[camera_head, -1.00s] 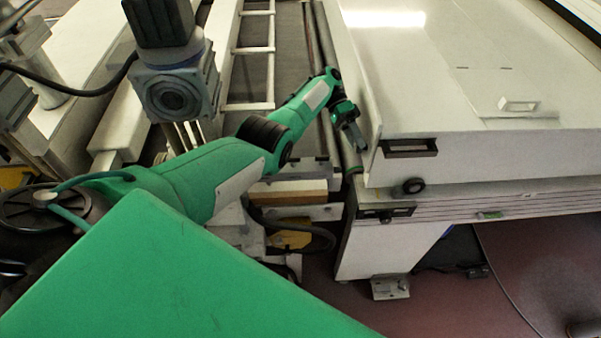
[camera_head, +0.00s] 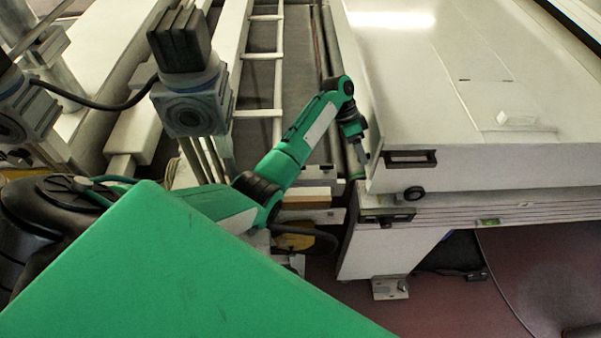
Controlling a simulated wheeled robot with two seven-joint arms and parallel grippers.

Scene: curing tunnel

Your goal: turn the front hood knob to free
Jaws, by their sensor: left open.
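The front hood knob (camera_head: 414,193) is a round black knob with a pale centre on the front face of the white hood (camera_head: 480,159), near its left corner. Which way it is turned is too small to tell. My left gripper (camera_head: 362,155) is at the hood's left edge, up and to the left of the knob and apart from it. It points down and is open, with nothing seen between its fingers. My right gripper is not in view.
A dark recessed handle (camera_head: 410,158) sits above the knob. A dark latch plate (camera_head: 388,217) is below it on the machine's base. A ladder-like conveyor frame (camera_head: 262,85) and a grey motor (camera_head: 190,100) stand left.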

